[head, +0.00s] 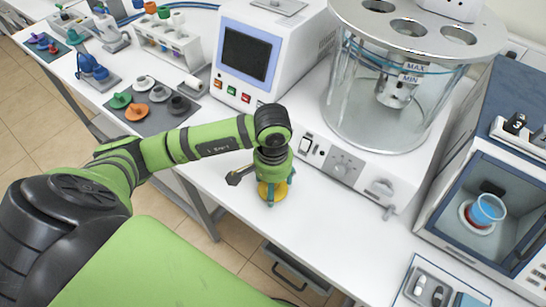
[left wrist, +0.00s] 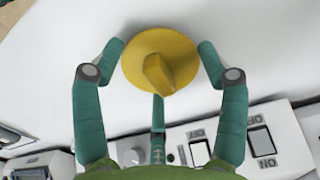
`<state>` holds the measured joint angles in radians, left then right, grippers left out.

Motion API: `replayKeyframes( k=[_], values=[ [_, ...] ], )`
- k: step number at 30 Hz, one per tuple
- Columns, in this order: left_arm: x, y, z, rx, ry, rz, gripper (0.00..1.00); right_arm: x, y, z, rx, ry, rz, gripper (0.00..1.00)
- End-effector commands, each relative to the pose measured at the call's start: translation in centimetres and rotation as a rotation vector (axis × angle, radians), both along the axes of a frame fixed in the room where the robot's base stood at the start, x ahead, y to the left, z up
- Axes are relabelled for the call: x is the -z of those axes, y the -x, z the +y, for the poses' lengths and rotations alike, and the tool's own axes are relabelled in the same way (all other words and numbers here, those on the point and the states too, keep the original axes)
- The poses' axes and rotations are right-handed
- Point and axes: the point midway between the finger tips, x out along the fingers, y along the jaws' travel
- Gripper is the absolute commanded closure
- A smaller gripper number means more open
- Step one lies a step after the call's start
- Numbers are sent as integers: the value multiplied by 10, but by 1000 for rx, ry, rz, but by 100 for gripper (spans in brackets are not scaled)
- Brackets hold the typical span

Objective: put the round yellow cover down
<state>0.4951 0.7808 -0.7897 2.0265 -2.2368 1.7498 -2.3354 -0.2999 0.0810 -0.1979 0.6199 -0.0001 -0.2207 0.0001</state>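The round yellow cover (head: 264,191) is on the white table near its front edge, partly hidden by my left gripper (head: 272,193) above it. In the left wrist view the yellow cover (left wrist: 158,60) is a disc with a raised knob facing the camera. The teal fingers of my left gripper (left wrist: 159,52) are spread on both sides of the disc, with a third finger below the knob. The fingers look open, with small gaps to the rim, and nothing grips the knob. My right gripper is not in view.
A dark grey mat (head: 139,116) holds several coloured covers at the left. A white instrument with a screen (head: 245,55) and a large glass bath (head: 385,105) stand behind my gripper. An open-fronted box (head: 440,215) stands at right. The table front between is clear.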

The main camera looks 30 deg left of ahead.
Motion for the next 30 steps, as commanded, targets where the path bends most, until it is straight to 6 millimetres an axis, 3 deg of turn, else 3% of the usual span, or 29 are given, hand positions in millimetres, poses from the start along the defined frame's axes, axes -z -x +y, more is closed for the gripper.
replayKeyframes(
  k=[15,17,30],
  values=[
    [-6,0,0,-1,1,1,4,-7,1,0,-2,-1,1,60],
    [-9,-2,0,0,1,-5,4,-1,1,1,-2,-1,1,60],
    [-100,-1,0,0,0,-7,4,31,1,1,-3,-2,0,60]
  ],
)
